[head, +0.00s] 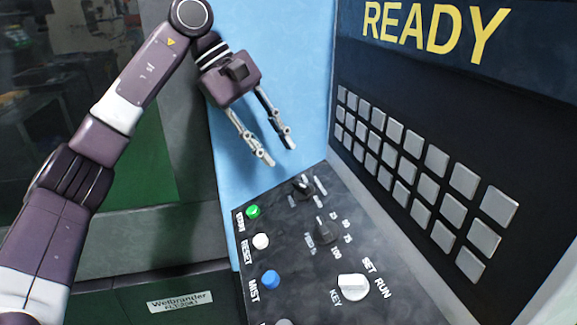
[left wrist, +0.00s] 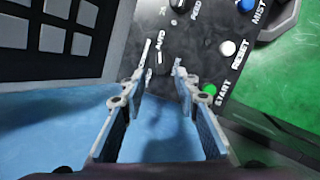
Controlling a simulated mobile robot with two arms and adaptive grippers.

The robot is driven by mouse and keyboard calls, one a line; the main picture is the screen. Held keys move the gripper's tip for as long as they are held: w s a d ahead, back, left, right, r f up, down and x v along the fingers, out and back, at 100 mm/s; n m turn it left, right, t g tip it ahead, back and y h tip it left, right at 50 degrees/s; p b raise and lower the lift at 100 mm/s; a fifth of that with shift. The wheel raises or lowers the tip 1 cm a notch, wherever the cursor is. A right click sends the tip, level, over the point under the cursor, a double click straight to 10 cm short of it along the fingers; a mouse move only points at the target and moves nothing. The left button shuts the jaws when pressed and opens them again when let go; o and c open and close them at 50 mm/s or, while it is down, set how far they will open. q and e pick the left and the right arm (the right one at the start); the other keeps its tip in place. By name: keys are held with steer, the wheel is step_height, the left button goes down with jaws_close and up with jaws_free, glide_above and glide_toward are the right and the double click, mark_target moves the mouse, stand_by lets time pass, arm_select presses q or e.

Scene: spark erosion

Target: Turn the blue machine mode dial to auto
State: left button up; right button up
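The mode dial (head: 303,185) is a small black knob at the far end of the dark control panel (head: 285,245) on the blue machine (head: 285,60). Small labels around it are too blurred to read surely in the head view. My left gripper (head: 280,154) is open and empty, fingers pointing down, just above and behind the dial in the picture and apart from it. In the left wrist view the open fingertips (left wrist: 163,60) frame the panel area around the dial, with part of an "AUTO"-like label between them. My right gripper is not in view.
On the panel are a green start button (head: 253,211), a white reset button (head: 261,241), a blue mist button (head: 270,279), a black feed knob (head: 322,230) and a white key switch (head: 352,287). A keypad (head: 428,188) under a READY screen (head: 435,30) stands at the right.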

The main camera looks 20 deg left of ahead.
arm_select(q)
steer(key=shift+v, duration=1.65)
